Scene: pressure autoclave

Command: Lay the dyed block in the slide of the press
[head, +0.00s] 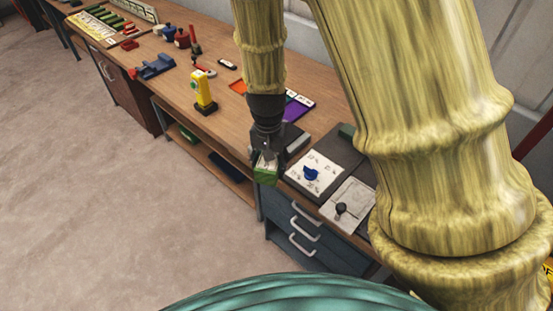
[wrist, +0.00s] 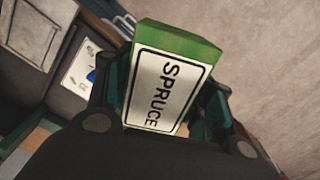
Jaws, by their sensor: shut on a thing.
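My gripper (head: 268,153) is shut on a green block with a white label (head: 265,174). In the wrist view the label on the green block (wrist: 165,85) reads SPRUCE. The block is held in front of the bench edge, above floor level, left of a white panel with a blue knob (head: 312,174). Right of that panel is a pale grey plate with a raised rectangular outline and a black knob (head: 348,203). I cannot tell for certain which of these belongs to the press or its slide; my arm hides part of that side.
The wooden bench (head: 160,95) runs to the back left. A yellow device (head: 203,90), a blue vise-like tool (head: 156,66), orange and purple trays (head: 296,108) and a green block (head: 346,131) stand on it. Blue drawers (head: 300,225) are below. The floor (head: 120,200) is clear.

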